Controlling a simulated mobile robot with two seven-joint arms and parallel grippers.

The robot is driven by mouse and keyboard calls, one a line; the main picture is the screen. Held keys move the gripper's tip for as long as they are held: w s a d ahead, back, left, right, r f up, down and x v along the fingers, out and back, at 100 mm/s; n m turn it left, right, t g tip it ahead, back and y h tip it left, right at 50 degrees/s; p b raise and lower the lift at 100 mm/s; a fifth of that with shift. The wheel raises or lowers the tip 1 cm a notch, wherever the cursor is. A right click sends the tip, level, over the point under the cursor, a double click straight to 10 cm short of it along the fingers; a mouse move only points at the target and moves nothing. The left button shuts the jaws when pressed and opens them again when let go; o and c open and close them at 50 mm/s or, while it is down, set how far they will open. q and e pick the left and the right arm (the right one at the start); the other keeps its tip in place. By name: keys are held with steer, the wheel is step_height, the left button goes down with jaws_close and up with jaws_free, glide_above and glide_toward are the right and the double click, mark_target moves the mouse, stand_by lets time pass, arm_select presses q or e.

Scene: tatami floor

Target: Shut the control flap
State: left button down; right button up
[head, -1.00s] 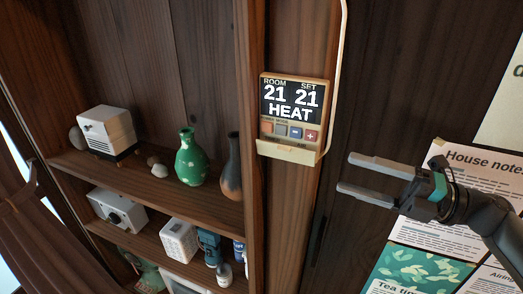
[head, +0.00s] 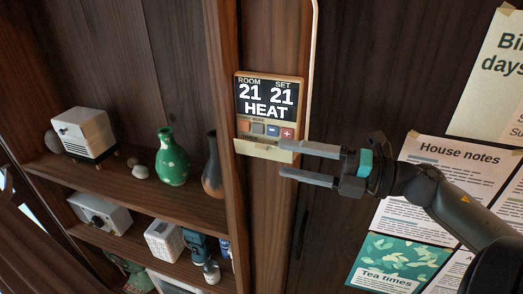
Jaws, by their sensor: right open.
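The thermostat (head: 268,102) is mounted on the wooden post and its screen reads ROOM 21, SET 21, HEAT. A row of small buttons shows under the screen, with a blue minus and a red plus at the right. The cream control flap (head: 262,152) hangs open below the buttons, leaving them uncovered. My right gripper (head: 281,158) is open and empty, its fingertips at the right end of the flap. The upper finger overlaps the flap's right edge in the picture; I cannot tell whether it touches. My left gripper is not in view.
A white cable (head: 312,60) runs down right of the thermostat. Shelves at the left hold a green vase (head: 172,158), a dark vase (head: 212,165) and a white box-like device (head: 84,134). Papers, including House notes (head: 440,185), hang on the right wall.

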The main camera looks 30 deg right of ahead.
mark_target(262, 153)
steer(key=shift+p+x, duration=0.3)
steer(key=shift+x, duration=2.85)
